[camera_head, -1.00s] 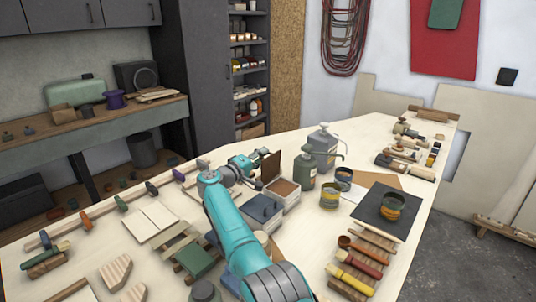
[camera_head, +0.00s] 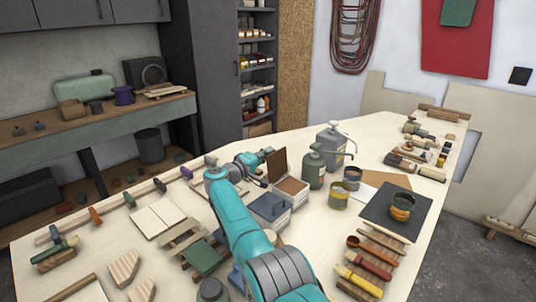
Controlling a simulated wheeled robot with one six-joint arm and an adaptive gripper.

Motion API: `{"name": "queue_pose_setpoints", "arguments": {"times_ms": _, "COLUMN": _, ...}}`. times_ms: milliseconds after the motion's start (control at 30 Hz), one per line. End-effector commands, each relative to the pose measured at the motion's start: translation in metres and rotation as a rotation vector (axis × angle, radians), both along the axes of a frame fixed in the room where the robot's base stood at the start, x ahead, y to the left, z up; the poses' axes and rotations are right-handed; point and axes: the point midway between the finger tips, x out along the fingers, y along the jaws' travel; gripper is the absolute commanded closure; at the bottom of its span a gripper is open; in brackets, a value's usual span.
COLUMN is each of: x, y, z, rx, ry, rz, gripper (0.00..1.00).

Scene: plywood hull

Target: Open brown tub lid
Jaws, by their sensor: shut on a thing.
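The brown tub (camera_head: 292,187) is a pale box with a brown top face, standing in the middle of the workbench. Its brown lid (camera_head: 277,165) stands raised, roughly upright, at the tub's left rear side. My gripper (camera_head: 266,154) is at the left edge of the lid and is shut on it. The fingertips are small here and partly hidden by the lid. A similar tub with a blue-grey lid (camera_head: 268,207) stands in front of the brown one, with its lid down.
A green bottle (camera_head: 314,168) and a grey canister (camera_head: 331,146) stand just right of the tub. Cans (camera_head: 338,196) and a dark mat (camera_head: 378,218) lie further right. A green block (camera_head: 203,257) on slats and an open book (camera_head: 158,216) are at left.

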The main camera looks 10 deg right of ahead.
Motion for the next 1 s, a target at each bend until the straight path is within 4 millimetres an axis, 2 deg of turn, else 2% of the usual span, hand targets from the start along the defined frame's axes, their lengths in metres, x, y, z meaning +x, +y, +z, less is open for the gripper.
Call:
{"name": "queue_pose_setpoints", "arguments": {"times_ms": 33, "x": 0.000, "y": 0.002, "z": -0.007, "rx": 0.000, "ry": 0.006, "rz": 0.004, "gripper": 1.00}}
{"name": "queue_pose_setpoints", "arguments": {"times_ms": 333, "x": -0.001, "y": 0.002, "z": -0.011, "rx": 0.002, "ry": 0.007, "rz": 0.002, "gripper": 1.00}}
{"name": "queue_pose_setpoints", "arguments": {"times_ms": 367, "x": -0.001, "y": 0.002, "z": -0.011, "rx": 0.002, "ry": 0.007, "rz": 0.002, "gripper": 0.83}}
{"name": "queue_pose_setpoints", "arguments": {"times_ms": 433, "x": -0.001, "y": 0.001, "z": -0.011, "rx": 0.002, "ry": 0.008, "rz": 0.003, "gripper": 0.66}}
{"name": "queue_pose_setpoints", "arguments": {"times_ms": 1000, "x": -0.001, "y": 0.000, "z": -0.001, "rx": 0.001, "ry": 0.001, "rz": 0.001, "gripper": 0.65}}
